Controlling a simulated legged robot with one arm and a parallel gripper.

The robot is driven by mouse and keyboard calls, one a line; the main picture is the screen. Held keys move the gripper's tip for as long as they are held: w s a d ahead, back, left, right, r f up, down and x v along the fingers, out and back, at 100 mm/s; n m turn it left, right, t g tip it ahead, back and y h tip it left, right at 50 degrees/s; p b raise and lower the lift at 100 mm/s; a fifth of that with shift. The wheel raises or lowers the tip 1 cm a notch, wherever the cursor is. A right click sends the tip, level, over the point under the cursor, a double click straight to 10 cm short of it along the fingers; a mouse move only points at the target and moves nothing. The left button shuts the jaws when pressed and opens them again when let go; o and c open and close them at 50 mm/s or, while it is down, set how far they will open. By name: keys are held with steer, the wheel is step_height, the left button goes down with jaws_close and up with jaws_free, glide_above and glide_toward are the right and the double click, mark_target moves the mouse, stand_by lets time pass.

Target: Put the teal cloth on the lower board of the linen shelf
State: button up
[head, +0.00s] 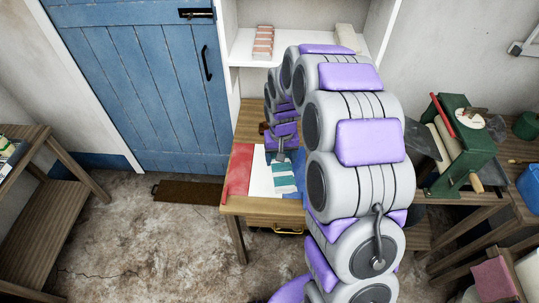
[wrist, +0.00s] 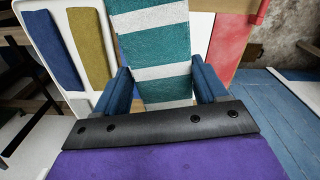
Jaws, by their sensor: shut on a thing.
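The teal cloth (wrist: 157,52), with white stripes, runs up between the two blue fingers of my gripper (wrist: 162,90) in the wrist view. My gripper is shut on it. In the head view the cloth (head: 284,182) hangs or lies below my gripper (head: 279,158), over the wooden table; whether it touches the table I cannot tell. A white shelf (head: 240,47), likely the linen shelf, stands behind my arm. A pink striped cloth (head: 263,38) and a cream cloth (head: 345,36) sit on its visible board. My arm hides part of the shelf.
The wooden table (head: 234,205) bears red and white flat pieces. A white tray (wrist: 45,52) holds a blue strip and a mustard strip. A blue door (head: 140,90) is at left, and a green wringer (head: 462,140) at right. The floor at left is mostly clear.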

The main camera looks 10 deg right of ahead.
steer(key=s+f, duration=0.2)
steer(key=f, duration=0.1)
steer(key=s+f+m, duration=0.1)
steer(key=s+f, duration=0.1)
steer(key=f, duration=0.2)
steer(key=s+f+m, duration=0.1)
steer(key=s+f, duration=0.1)
steer(key=f, duration=0.2)
steer(key=shift+s+a+f, duration=0.1)
steer(key=shift+s+a, duration=0.05)
steer(key=shift+s, duration=0.15)
steer(key=w+b, duration=0.1)
steer(key=w, duration=0.4)
steer(key=w+f, duration=0.1)
steer(key=w, duration=0.4)
steer(key=w+b, duration=0.1)
steer(key=w, duration=0.4)
steer(key=shift+w+f+b, duration=0.25)
steer(key=shift+w+b, duration=0.05)
steer(key=shift+w, duration=0.1)
steer(key=shift+w+f, duration=0.1)
steer(key=shift+f, duration=1.45)
steer(key=shift+f, duration=0.1)
steer(key=o, duration=1.1)
steer(key=shift+c, duration=0.2)
steer(key=shift+b, duration=0.6)
